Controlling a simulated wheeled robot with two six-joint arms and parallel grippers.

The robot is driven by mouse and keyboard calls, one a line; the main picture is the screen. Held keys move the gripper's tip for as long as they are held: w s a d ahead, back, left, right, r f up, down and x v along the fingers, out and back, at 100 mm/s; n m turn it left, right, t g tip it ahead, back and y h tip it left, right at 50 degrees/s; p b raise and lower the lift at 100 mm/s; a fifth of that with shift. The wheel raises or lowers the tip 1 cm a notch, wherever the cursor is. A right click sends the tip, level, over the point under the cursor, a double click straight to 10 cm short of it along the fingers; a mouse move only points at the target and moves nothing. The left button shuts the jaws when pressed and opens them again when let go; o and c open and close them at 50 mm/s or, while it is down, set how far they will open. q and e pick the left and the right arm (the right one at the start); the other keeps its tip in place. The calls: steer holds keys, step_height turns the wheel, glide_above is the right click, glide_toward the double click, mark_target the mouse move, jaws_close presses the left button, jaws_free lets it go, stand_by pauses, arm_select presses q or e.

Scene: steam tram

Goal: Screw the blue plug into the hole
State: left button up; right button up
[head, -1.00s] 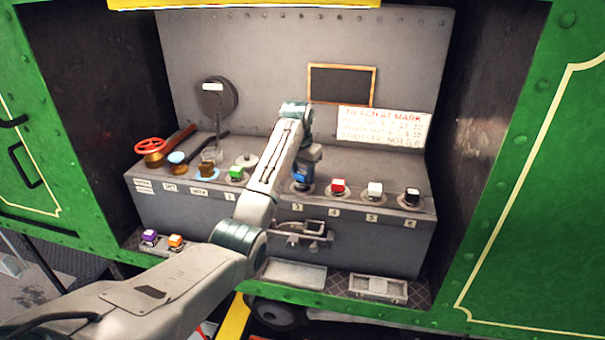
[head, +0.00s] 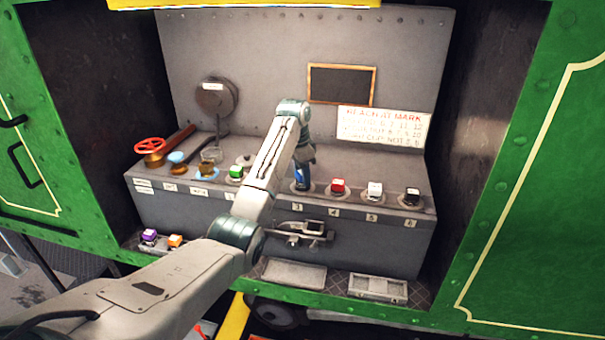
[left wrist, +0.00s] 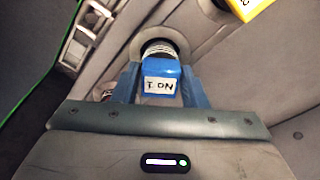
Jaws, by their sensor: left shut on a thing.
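The blue plug (left wrist: 160,75) is a blue cap with a white label reading "T ON" in the left wrist view. Its threaded neck points into a round collar (left wrist: 134,42) on the grey bench; how deep it sits is hard to tell. My left gripper (left wrist: 160,84) is shut on the plug, one finger on each side. In the head view my left gripper (head: 303,172) points down at position 3 on the bench, and its wrist hides most of the plug and hole. My right gripper is not in view.
Green (head: 236,172), red (head: 338,186), white (head: 375,190) and black (head: 411,197) capped plugs stand along the bench top (head: 425,204). A red handwheel (head: 150,145) is at the left. Purple (head: 149,236) and orange (head: 175,241) plugs sit low at left.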

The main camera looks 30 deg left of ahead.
arm_select(q)
steer(key=shift+m, duration=0.7)
steer(key=shift+r, duration=0.1)
steer(key=shift+m, duration=1.2)
steer(key=o, duration=2)
steer(key=shift+r, duration=1.15)
